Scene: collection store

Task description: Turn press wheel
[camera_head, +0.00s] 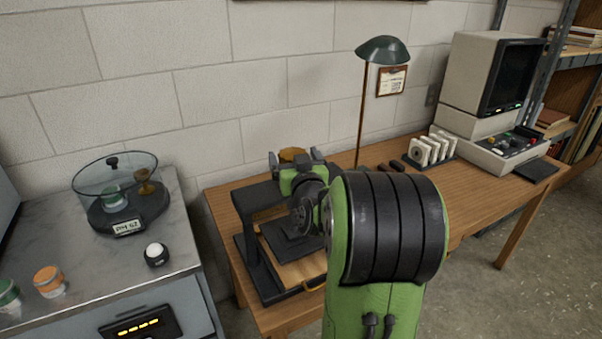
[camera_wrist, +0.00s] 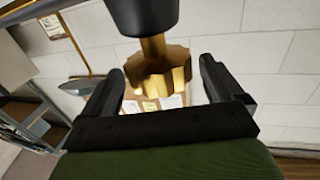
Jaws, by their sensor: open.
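The press (camera_head: 246,250) is a dark frame on the wooden table, with a dark plate over a wooden board at its base. Its brass, notched wheel (camera_head: 293,154) sits at the top, partly hidden by my gripper (camera_head: 294,161). In the wrist view the wheel (camera_wrist: 155,84) hangs on a brass shaft below a dark round part. My gripper (camera_wrist: 163,76) is open, with one black finger on each side of the wheel. A gap shows at the right finger; whether the left finger touches is hard to tell.
A lamp (camera_head: 381,51) stands behind my arm. White upright pieces (camera_head: 430,150) and a computer terminal (camera_head: 490,85) are to the right on the table (camera_head: 525,205). A metal cabinet (camera_head: 165,262) at left carries a glass-covered dish (camera_head: 120,205) and small jars.

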